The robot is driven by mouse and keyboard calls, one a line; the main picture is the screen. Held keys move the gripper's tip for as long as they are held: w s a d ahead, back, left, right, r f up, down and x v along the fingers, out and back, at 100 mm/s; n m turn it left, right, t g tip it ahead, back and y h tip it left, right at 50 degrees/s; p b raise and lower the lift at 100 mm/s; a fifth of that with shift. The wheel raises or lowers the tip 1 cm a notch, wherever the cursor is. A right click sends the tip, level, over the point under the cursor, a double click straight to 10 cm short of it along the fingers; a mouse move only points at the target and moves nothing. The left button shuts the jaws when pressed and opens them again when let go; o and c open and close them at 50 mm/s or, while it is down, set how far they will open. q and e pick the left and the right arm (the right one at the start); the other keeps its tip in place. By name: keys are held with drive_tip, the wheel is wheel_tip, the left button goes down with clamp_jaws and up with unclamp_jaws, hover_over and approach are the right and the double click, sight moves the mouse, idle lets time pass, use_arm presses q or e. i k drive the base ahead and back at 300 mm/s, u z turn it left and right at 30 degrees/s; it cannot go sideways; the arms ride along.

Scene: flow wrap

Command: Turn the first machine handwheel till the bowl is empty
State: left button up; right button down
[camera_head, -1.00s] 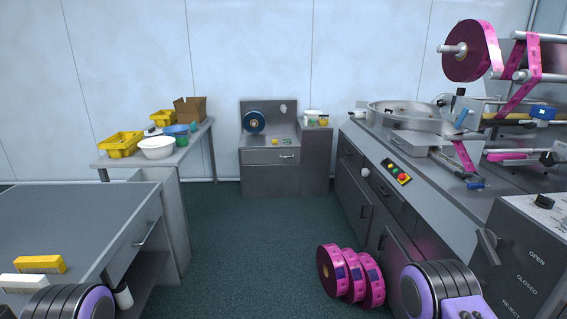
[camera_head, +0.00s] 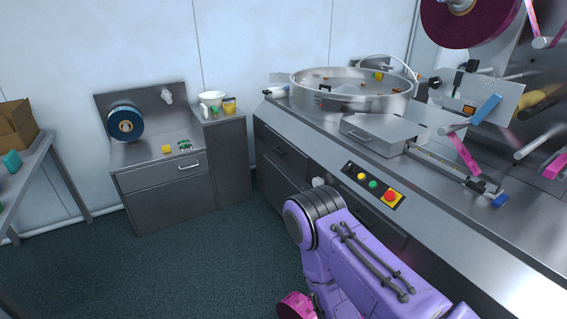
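The steel bowl (camera_head: 352,104) sits on top of the machine at the upper right. Several small brown, red and yellow pieces lie inside it, so it is not empty. A small pale round knob (camera_head: 318,183) is on the machine's front, left of the button panel and partly behind my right arm. I cannot tell whether it is the handwheel. My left gripper is not in view.
A button panel (camera_head: 373,185) is on the machine's front edge. A steel bench (camera_head: 165,150) with a blue disc (camera_head: 125,122) stands at the back left. The floor (camera_head: 170,265) at the left is clear.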

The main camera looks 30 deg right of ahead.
sight(317, 182)
drive_tip(key=i, duration=3)
drive_tip(key=z, duration=4.1)
